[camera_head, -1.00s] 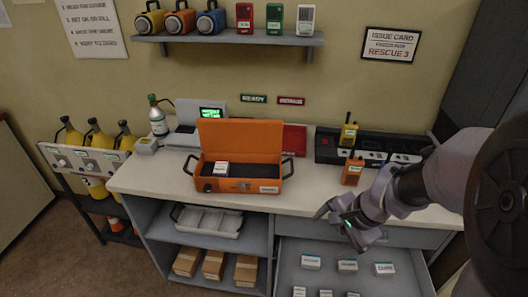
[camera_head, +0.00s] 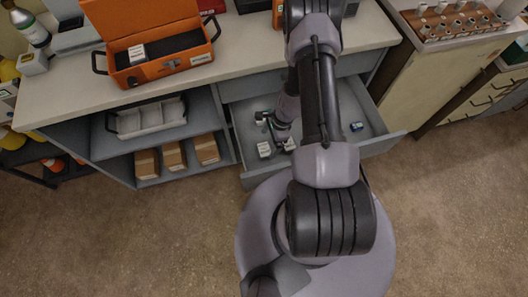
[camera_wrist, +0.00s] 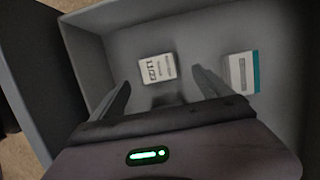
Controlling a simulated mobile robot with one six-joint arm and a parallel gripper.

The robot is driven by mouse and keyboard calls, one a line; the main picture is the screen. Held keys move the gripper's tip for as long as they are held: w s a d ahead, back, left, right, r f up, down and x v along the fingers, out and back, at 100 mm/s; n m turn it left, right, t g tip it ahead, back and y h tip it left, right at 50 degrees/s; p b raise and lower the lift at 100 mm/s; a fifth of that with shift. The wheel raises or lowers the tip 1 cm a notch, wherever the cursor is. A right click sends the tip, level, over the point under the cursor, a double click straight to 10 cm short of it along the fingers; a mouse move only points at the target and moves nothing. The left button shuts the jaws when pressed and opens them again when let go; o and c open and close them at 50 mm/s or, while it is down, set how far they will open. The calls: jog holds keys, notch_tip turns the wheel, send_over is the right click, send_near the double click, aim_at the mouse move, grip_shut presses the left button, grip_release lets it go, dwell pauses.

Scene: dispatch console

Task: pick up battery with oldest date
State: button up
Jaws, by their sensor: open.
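The open drawer (camera_head: 341,115) under the counter holds several small white batteries. One battery (camera_head: 264,150) stands near the drawer's front, another (camera_head: 289,144) is right of it, and a blue-sided one (camera_head: 356,127) is farther right. My gripper (camera_head: 275,127) is down at the drawer, partly hidden by my arm. In the wrist view my gripper (camera_wrist: 160,82) is open and empty. A labelled battery (camera_wrist: 157,68) shows ahead between its fingers, apart from them. A teal-edged battery (camera_wrist: 240,73) is to the right. I cannot read the dates surely. My arm may hide other batteries.
An open orange case (camera_head: 160,71) with a white block (camera_head: 131,50) in it sits on the counter (camera_head: 60,98). A divided white tray (camera_head: 150,119) and brown boxes (camera_head: 173,156) fill the shelves left of the drawer. A cabinet (camera_head: 430,70) stands at right.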

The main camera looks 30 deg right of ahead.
aim_at(265, 149)
jog(key=b+x, duration=0.2)
jog(key=x, duration=0.3)
jog(key=shift+a+f, duration=0.1)
jog(key=shift+a, duration=0.15)
jog(key=shift+s, duration=0.1)
jog(key=shift+r, duration=0.2)
jog(key=c, duration=1.6)
